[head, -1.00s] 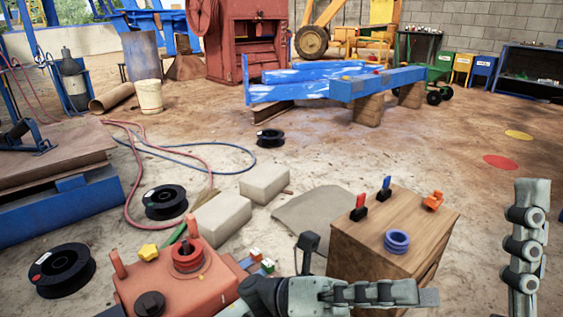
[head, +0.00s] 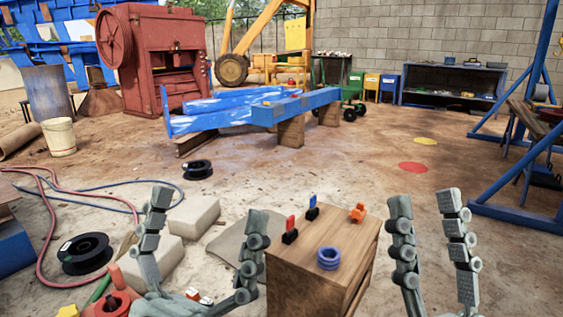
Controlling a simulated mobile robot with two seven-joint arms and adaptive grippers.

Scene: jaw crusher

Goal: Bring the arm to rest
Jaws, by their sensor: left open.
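My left gripper (head: 208,208) is at the lower left of the head view. Its two grey segmented fingers point up and stand wide apart, with nothing held between them. My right gripper (head: 425,203) is at the lower right, fingers up and apart, also empty. A wooden cabinet (head: 305,262) stands between the two grippers. On its top are a red-and-black switch (head: 290,229), a blue-and-black switch (head: 312,207), an orange part (head: 357,212) and a stack of blue rings (head: 329,258).
A red machine part (head: 112,304) with a yellow knob (head: 67,312) sits below the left gripper. Pale blocks (head: 194,216), a black spool (head: 86,253) and hoses lie on the floor. A blue frame (head: 520,215) stands at the right. The floor behind the cabinet is open.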

